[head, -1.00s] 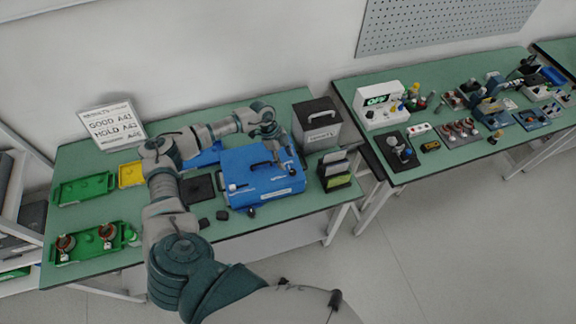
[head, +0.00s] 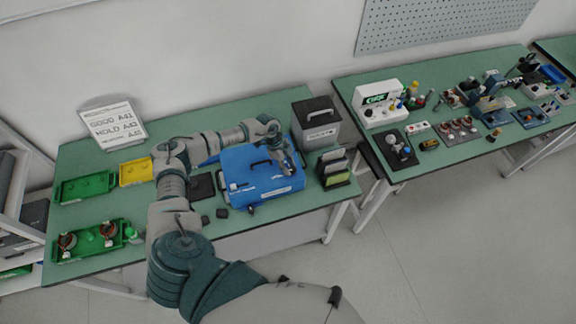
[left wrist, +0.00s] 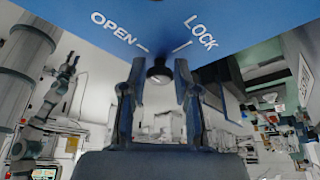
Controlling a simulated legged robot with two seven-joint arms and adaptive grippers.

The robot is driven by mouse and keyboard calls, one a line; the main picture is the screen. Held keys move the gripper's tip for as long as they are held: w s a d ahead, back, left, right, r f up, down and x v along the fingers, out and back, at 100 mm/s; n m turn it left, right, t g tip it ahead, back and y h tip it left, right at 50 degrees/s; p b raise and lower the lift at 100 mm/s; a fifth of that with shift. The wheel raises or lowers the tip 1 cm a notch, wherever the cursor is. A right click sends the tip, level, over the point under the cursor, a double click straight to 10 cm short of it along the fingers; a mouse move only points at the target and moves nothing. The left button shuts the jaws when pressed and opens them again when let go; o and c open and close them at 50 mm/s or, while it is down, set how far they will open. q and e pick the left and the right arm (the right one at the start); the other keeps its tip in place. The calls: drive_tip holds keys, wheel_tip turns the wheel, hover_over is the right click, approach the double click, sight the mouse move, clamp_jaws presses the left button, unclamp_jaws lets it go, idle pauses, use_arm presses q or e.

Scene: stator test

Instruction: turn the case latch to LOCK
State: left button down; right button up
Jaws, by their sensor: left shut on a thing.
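The blue case (head: 248,184) sits closed on the green bench in the head view, its handle on top. In the left wrist view, the case's blue face (left wrist: 100,12) fills the top, with OPEN and LOCK printed in white, each with a short line. The dark round latch knob (left wrist: 158,75) is between the fingers of my left gripper (left wrist: 160,68), below these lines. The left gripper is shut on the knob. In the head view, my left gripper (head: 287,164) is at the right part of the case. The latch's exact angle is unclear. My right gripper is not in view.
A grey case (head: 318,122) stands behind right of the blue case, and a rack of folders (head: 334,168) at its right. A black pad (head: 202,187) lies left of it. Green trays (head: 85,187) and a yellow tray (head: 136,172) are farther left.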

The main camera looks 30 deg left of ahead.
use_arm(q)
drive_tip(key=shift+d+r, duration=0.2)
drive_tip(key=shift+d, duration=0.5)
drive_tip(key=shift+a, duration=0.15)
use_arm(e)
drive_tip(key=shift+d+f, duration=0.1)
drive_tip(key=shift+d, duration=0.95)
use_arm(q)
drive_tip(key=shift+a+f, duration=0.1)
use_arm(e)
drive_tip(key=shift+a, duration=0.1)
